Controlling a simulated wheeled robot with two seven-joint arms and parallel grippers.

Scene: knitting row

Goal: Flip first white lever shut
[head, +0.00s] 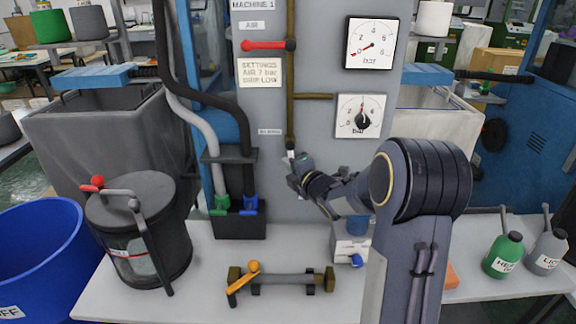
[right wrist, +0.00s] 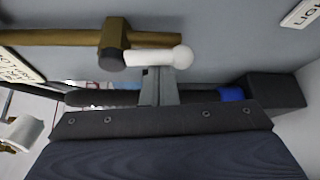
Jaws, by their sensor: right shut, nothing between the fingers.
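The white lever (right wrist: 160,57) with its round white knob shows in the right wrist view. It runs from a dark pivot on a brass valve body (right wrist: 115,38), roughly in line with the brown pipe (right wrist: 40,38). In the head view only a small pale bit of the lever shows at the pipe's lower end, beside my gripper. My right gripper (head: 292,168) is shut and empty. In the right wrist view its grey fingertips (right wrist: 160,80) are right at the lever's side; I cannot tell whether they touch. My left gripper is out of view.
A red lever (head: 264,45) points left higher on the pipe (head: 291,75). Two gauges (head: 371,44) (head: 361,115) hang to the right. Below stand a dark canister (head: 140,220), a yellow-handled valve (head: 252,268) and two bottles (head: 503,254) (head: 546,252) on the white bench.

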